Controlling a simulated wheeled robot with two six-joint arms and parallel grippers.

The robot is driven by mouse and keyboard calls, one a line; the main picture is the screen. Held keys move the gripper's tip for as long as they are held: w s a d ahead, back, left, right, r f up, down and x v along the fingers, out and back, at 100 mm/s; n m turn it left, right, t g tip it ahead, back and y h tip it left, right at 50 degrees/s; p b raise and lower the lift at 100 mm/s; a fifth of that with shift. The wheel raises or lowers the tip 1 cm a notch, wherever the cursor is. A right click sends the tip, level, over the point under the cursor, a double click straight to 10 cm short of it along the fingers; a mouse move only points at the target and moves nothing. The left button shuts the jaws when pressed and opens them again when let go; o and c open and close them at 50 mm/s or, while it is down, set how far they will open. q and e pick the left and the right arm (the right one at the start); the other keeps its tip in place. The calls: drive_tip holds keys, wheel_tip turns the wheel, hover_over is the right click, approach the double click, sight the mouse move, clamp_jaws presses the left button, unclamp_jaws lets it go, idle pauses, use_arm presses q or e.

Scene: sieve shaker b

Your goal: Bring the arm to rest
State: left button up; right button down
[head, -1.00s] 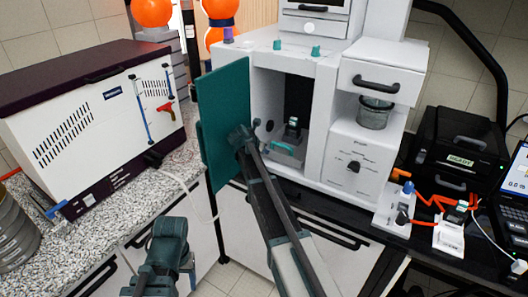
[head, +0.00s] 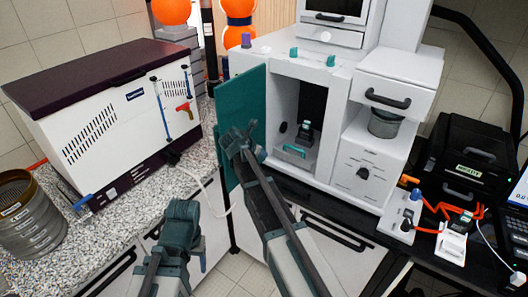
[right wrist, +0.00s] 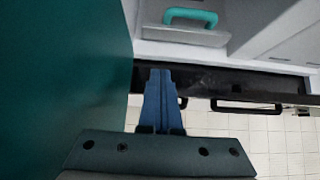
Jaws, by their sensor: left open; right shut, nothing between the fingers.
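My right gripper (head: 237,142) is shut and empty in the head view, in front of the open teal door (head: 243,105) of the white cabinet machine (head: 352,150). In the right wrist view its closed fingers (right wrist: 160,80) stand beside the teal door panel (right wrist: 65,80), below a teal handle (right wrist: 190,17) inside the machine. I cannot tell whether the fingers touch the door. My left gripper (head: 183,215) is at the lower left in the head view, open and empty, in front of the speckled counter.
A white box with a dark lid (head: 105,105) and a sieve stack (head: 28,215) stand on the speckled counter (head: 130,205). A grey jar (head: 385,124) sits under the machine's drawer. A black printer-like device (head: 465,155) and orange cables (head: 440,207) are at right.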

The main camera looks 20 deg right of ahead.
drive_tip(key=s+a+f+m+g+y, duration=0.2)
drive_tip(key=s+a+m, duration=0.4)
drive_tip(key=s, duration=0.5)
drive_tip(key=s+a+f+m+g+y+b, duration=0.1)
drive_tip(key=s+a+f+m+g+y, duration=0.1)
drive_tip(key=s+a+m, duration=0.4)
drive_tip(key=s+a+f+m+g+y+b, duration=0.1)
drive_tip(key=s+a+f+m, duration=0.3)
drive_tip(key=s, duration=1.2)
drive_tip(key=a+m, duration=0.3)
drive_tip(key=m, duration=0.2)
drive_tip(key=shift+s+f+m+g+y, duration=0.2)
drive_tip(key=shift+f+m+g+y, duration=0.05)
drive_tip(key=shift+m+g+y, duration=0.15)
